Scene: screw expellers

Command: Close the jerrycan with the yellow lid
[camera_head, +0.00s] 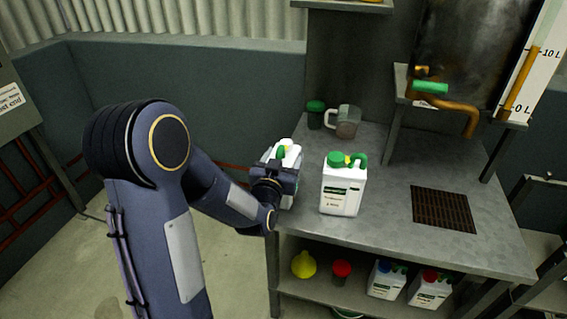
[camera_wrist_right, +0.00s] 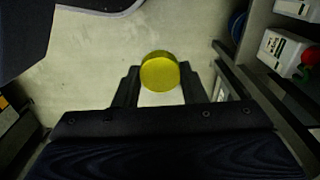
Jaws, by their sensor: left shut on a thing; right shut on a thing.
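A white jerrycan (camera_head: 291,149) with a green handle stands at the left edge of the metal table in the head view. My left gripper (camera_head: 276,174) is in front of it and shut on it, and hides much of its front. Whether its mouth is open cannot be made out. The round yellow lid (camera_wrist_right: 160,71) is between the fingertips of my right gripper (camera_wrist_right: 160,80) in the right wrist view, shut on it above the floor. The right gripper is not in the head view.
A second white jerrycan (camera_head: 341,187) with a green cap stands to the right on the table (camera_head: 390,200). A clear jug (camera_head: 347,121) and a green-lidded jar (camera_head: 315,114) stand behind. The lower shelf holds a yellow funnel (camera_head: 304,265), a red-topped container (camera_head: 341,271) and two jerrycans (camera_head: 386,280).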

